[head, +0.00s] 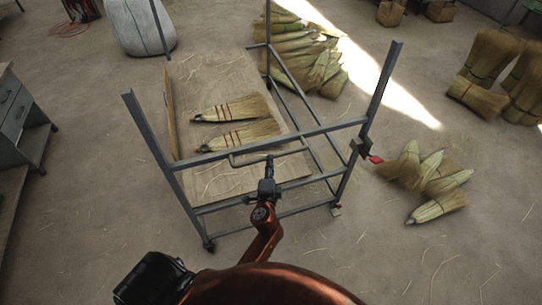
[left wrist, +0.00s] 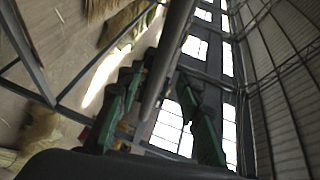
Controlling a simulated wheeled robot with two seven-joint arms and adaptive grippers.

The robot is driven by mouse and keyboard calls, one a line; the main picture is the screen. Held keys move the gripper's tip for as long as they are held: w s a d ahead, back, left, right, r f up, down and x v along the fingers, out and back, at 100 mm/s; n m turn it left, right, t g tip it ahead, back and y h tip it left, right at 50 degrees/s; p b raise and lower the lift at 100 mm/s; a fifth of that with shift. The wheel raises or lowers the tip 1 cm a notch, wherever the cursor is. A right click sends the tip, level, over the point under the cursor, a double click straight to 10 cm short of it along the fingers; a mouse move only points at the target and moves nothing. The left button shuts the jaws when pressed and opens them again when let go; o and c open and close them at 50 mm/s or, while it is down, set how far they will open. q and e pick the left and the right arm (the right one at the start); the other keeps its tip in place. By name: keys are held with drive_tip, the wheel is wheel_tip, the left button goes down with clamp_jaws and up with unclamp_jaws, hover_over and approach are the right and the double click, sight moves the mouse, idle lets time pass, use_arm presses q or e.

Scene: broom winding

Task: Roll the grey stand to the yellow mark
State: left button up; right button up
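The grey stand (head: 152,135) is a tall metal frame on small castors, standing in front of me. A flat board (head: 215,75) sits inside the frame, with two brooms (head: 235,137) lying on it. A thin handle bar (head: 247,163) runs across the near side. My left gripper (head: 269,163) is at the middle of this bar. In the left wrist view, the green fingers (left wrist: 165,85) have a grey bar (left wrist: 171,45) between them and appear closed on it. My right gripper is not in view. I see no yellow mark.
A pile of brooms (head: 322,68) lies beyond the stand. Loose broom heads (head: 428,180) lie close to its right side, and bundles (head: 495,72) stand farther right. A grey cabinet (head: 18,115) is at left, a pale sack (head: 138,28) at back left. Bare floor lies between.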

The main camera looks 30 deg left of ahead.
use_arm(q)
drive_tip(key=x, duration=0.5)
drive_tip(key=shift+w+a+f, duration=0.1)
drive_tip(key=shift+w+a, duration=0.05)
drive_tip(key=shift+w, duration=0.15)
drive_tip(key=shift+c, duration=0.5)
clamp_jaws()
